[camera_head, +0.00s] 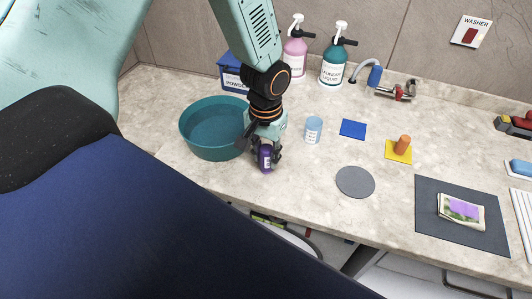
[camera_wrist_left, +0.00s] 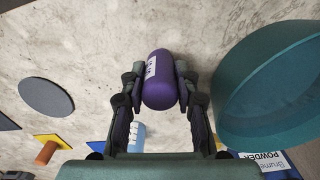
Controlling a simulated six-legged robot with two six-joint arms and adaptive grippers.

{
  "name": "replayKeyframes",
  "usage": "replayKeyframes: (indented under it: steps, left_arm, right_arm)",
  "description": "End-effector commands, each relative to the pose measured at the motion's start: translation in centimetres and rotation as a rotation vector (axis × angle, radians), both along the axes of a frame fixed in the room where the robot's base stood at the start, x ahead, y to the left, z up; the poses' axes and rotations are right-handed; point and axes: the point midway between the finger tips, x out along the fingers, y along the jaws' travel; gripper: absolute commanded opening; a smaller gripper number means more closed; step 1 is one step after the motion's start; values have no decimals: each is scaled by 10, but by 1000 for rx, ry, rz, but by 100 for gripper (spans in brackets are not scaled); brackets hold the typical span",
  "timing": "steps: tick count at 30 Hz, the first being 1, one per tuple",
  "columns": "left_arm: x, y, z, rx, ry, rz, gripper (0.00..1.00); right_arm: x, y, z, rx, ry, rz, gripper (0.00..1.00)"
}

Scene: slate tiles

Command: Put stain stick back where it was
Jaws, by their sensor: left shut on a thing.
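The stain stick appears to be the purple, round-ended container (camera_head: 265,158) with a white label. It also shows in the middle of the left wrist view (camera_wrist_left: 160,82). My left gripper (camera_head: 267,152) is shut on it, with a finger on each side, just right of the teal basin. The stick looks about upright near the counter; whether its base touches the counter I cannot tell. The bare spots on the counter are a blue square (camera_head: 353,129) and a grey round disc (camera_head: 355,182). My right gripper is in neither view.
The teal basin (camera_head: 190,135) stands close left of the gripper. A light-blue labelled container (camera_head: 313,130) stands just right of it. An orange cylinder (camera_head: 403,144) stands on a yellow square (camera_head: 392,155). Pump bottles (camera_head: 333,68) and a powder box (camera_head: 231,77) are behind. A dark mat (camera_head: 440,230) lies right.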

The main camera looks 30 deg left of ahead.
Motion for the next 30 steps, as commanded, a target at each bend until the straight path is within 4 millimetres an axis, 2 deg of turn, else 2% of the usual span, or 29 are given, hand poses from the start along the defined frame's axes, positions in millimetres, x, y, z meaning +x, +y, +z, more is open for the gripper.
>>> replayKeyframes:
  steps: [10, 11, 18, 26, 30]
  left_arm:
    - [1, 0, -4, 0, 1, 0, 0]
    - [1, 0, -4, 0, 1, 0, 32]
    - [1, 0, -3, 0, 1, 0, 53]
    - [1, 0, -3, 0, 0, 0, 53]
    - [2, 0, 5, -1, -3, 0, 53]
  right_arm:
    - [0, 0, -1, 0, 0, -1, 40]
    - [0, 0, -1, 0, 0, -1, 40]
    - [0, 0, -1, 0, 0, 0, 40]
    - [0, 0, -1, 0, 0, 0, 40]
    - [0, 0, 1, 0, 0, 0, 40]
